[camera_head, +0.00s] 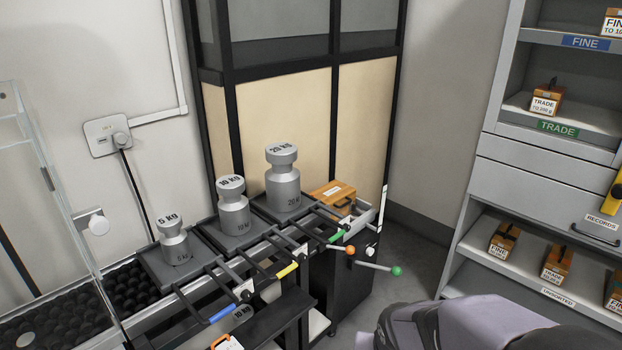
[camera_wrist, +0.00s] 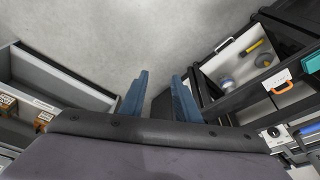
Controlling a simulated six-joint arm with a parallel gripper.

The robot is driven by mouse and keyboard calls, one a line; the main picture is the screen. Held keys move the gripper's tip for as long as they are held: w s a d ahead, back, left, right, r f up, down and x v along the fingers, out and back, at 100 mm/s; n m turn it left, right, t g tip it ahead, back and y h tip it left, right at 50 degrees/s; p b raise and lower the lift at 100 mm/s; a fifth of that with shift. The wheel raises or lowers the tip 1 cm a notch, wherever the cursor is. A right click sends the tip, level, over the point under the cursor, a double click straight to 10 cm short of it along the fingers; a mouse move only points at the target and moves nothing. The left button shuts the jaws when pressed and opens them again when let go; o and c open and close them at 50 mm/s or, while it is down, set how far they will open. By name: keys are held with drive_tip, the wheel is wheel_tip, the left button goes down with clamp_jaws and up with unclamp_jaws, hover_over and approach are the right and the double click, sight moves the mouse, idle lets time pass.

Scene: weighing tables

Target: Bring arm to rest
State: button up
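My gripper (camera_wrist: 158,92) shows in the wrist view as two blue fingers standing apart. It is open, and only grey floor shows between and beyond the fingers. In the head view a grey part of my arm (camera_head: 470,326) fills the lower right edge, in front of the shelf unit. The gripper fingers cannot be made out in that view.
Three grey weights, marked 5 kg (camera_head: 174,243), 10 kg (camera_head: 233,208) and 20 kg (camera_head: 283,180), stand on platforms with protruding levers. A wooden box (camera_head: 333,196) sits behind. A shelf unit (camera_head: 491,196) with small boxes stands right. Floor between is clear.

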drive_tip(key=s+r+n+g+y, duration=0.1)
drive_tip(key=s+r+n+g, duration=0.15)
drive_tip(key=s, duration=0.75)
wheel_tip(320, 180, up, 16)
drive_tip(key=p, duration=1.7)
drive_tip(key=shift+f+g+p, duration=0.15)
drive_tip(key=shift+g+p, duration=0.15)
drive_tip(key=shift+g, duration=0.05)
